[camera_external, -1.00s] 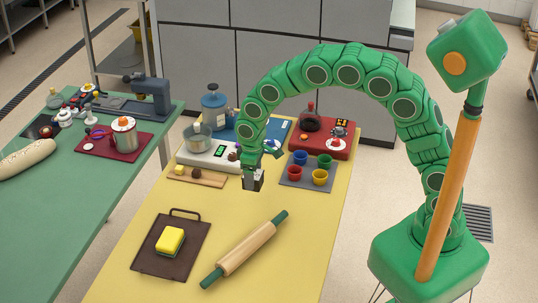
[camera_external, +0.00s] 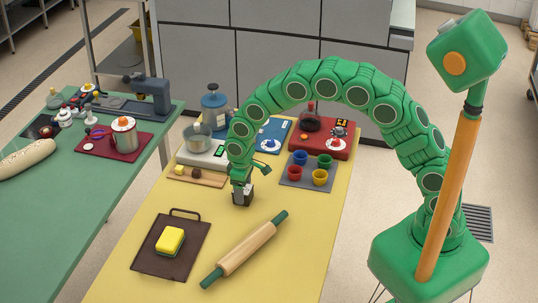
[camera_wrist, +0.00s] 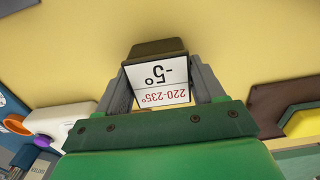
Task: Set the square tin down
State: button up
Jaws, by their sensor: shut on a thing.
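My gripper (camera_external: 242,187) is shut on a small dark square tin (camera_external: 243,198) over the yellow table. In the wrist view, the tin (camera_wrist: 156,47) sits between the two grey fingers of my gripper (camera_wrist: 162,88). A white label with "220-235°" and "-5°" shows between the fingers. The tin is at or just above the tabletop; I cannot tell whether it touches. Its underside is hidden.
The yellow table (camera_external: 142,215) is clear around the tin. Nearby are a rolling pin (camera_external: 246,248), a dark board (camera_external: 150,262) with a yellow sponge (camera_external: 169,241), a wooden board (camera_external: 213,182), and a grey tray (camera_external: 307,181) with coloured cups.

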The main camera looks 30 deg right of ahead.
jog(key=shift+f, duration=0.1)
jog(key=o, duration=1.2)
notch_tip(320, 180, up, 12)
